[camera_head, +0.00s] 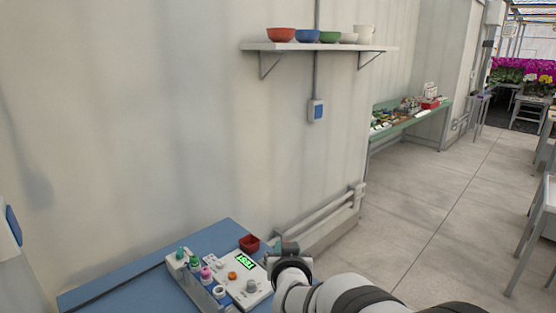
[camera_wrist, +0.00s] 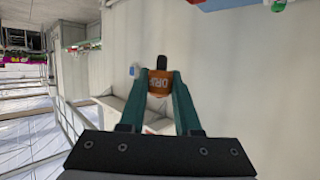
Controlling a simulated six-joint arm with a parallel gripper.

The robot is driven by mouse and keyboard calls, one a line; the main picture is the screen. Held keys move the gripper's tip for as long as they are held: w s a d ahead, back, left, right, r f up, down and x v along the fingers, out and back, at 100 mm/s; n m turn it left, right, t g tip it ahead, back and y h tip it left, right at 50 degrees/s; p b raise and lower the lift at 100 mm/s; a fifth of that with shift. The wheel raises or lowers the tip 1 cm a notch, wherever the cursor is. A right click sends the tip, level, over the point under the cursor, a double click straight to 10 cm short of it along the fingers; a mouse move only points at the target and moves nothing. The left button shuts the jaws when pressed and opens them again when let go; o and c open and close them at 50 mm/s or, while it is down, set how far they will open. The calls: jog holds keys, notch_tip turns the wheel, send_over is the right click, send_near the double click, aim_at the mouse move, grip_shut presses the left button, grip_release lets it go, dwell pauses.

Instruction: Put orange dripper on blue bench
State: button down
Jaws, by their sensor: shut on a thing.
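My gripper (camera_wrist: 160,76) is shut on the orange dripper (camera_wrist: 159,86), a small orange piece with dark lettering and a dark tip pointing away from the wrist. In the head view my gripper (camera_head: 288,247) is beside the right edge of the blue bench (camera_head: 120,290); the dripper is hidden or too small to make out there. A strip of the bench also shows at the top of the wrist view (camera_wrist: 218,4). The dripper appears to be held in the air, apart from the bench.
A rack of colourful-capped bottles (camera_head: 193,270), a device with a green display (camera_head: 245,262) and a red bowl (camera_head: 249,243) crowd the bench's right part. A wall shelf (camera_head: 320,47) holds several bowls. A green table (camera_head: 415,119) stands farther back.

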jog(key=s+d+r, duration=0.3)
jog(key=s+d, duration=0.1)
jog(key=s, duration=0.3)
jog(key=s+d+r, duration=0.3)
jog(key=s+d, duration=0.2)
jog(key=s, duration=0.2)
jog(key=shift+s+r, duration=0.2)
jog(key=shift+s, duration=0.1)
jog(key=shift+w, duration=0.1)
jog(key=w+a+f, duration=0.6)
jog(key=w+a, duration=0.1)
jog(key=w, duration=0.2)
jog(key=w+a+f, duration=0.6)
jog(key=w+a, duration=0.2)
jog(key=w, duration=0.1)
jog(key=shift+a+f, duration=0.2)
jog(key=shift+f, duration=0.15)
